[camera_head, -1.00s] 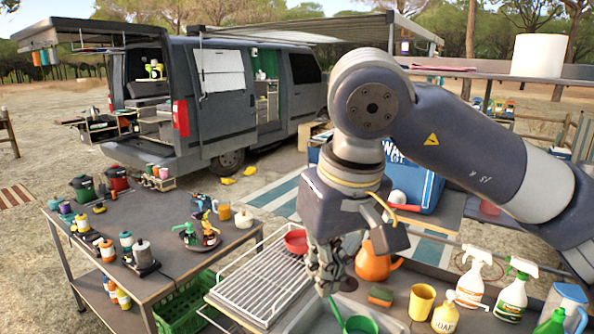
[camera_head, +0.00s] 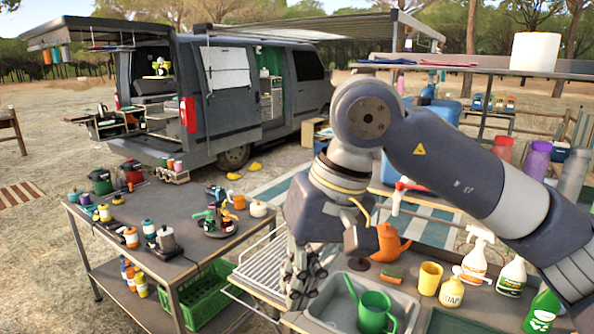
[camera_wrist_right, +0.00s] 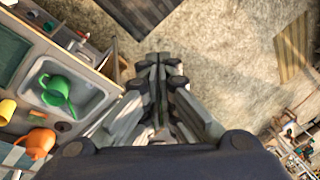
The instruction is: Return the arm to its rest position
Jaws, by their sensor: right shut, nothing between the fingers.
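My right arm comes in from the right in the head view, with its dark wrist bent downward. My right gripper (camera_head: 302,282) hangs above the left edge of the sink counter, beside the dish rack (camera_head: 262,262). In the right wrist view the fingers (camera_wrist_right: 160,95) are closed together with nothing between them, above the ground in front of the counter. The green watering can (camera_head: 372,312) stands in the sink (camera_head: 330,312), to the right of the gripper and apart from it. My left gripper is not in view.
An orange kettle (camera_head: 389,243), yellow cup (camera_head: 430,278), soap bottle (camera_head: 452,290) and spray bottles (camera_head: 474,262) stand on the counter to the right. A low table (camera_head: 150,255) with several small items stands on the left. The van (camera_head: 225,95) is behind.

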